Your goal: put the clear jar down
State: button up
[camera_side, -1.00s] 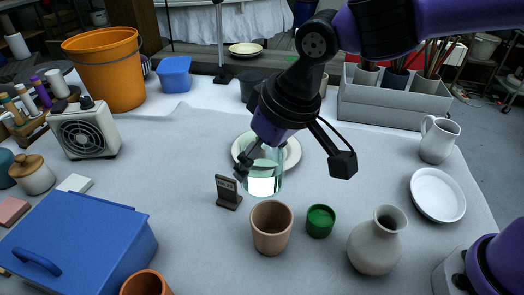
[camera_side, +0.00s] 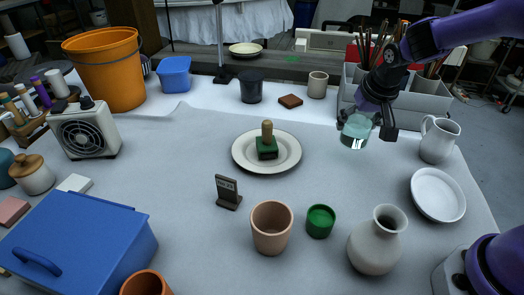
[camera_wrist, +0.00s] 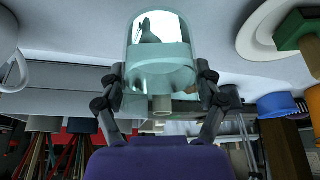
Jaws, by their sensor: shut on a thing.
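The clear jar (camera_side: 355,132) is a glassy, pale teal vessel held in the air over the right part of the white table. My gripper (camera_side: 371,120) is shut on it, in front of the grey caddy. In the wrist view the jar (camera_wrist: 160,48) sits between the two fingers of my gripper (camera_wrist: 160,84), its rounded end away from my wrist. The jar appears clear of the table in the side view.
A white pitcher (camera_side: 439,139) stands just right of my gripper. The grey caddy (camera_side: 425,108) is behind it. A cream plate (camera_side: 242,163) bears a green block with a wooden knob (camera_side: 267,141). A vase (camera_side: 375,244) and green cup (camera_side: 320,221) are nearer. Bare cloth lies below the jar.

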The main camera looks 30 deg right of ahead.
aim_at(355, 137)
jog(key=shift+w+d+f, duration=0.15)
jog(key=shift+d+f, duration=0.1)
jog(key=shift+d, duration=0.15)
jog(key=shift+f, duration=2)
jog(key=shift+f, duration=0.1)
jog(key=o, duration=1.3)
jog(key=shift+f, duration=0.1)
